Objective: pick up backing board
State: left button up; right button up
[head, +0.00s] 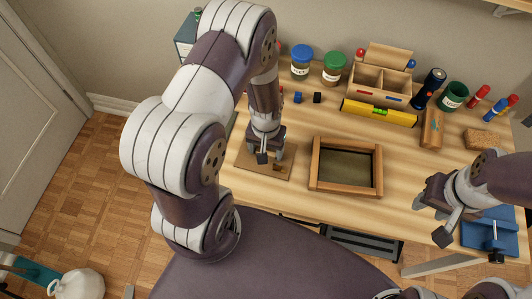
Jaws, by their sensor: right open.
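A flat brown board, which looks like the backing board (281,170), lies on the desk at the left, beside an empty-looking wooden frame (376,170). My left gripper (264,157) points down over the middle of this board and hides part of it. I cannot tell whether its fingers touch the board or how far apart they are. My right gripper (440,222) is open at the right, above the desk's front area and near a blue tool or stand (490,233), well away from the board.
Along the back stand jars (302,65), a wooden caddy (385,80), a yellow level (379,112), a dark flashlight (428,88) and a green cup (453,96). A sponge-like block (483,139) lies at the right.

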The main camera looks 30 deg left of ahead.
pick_arm(q)
jog(key=shift+r, duration=0.1)
jog(key=c, duration=0.6)
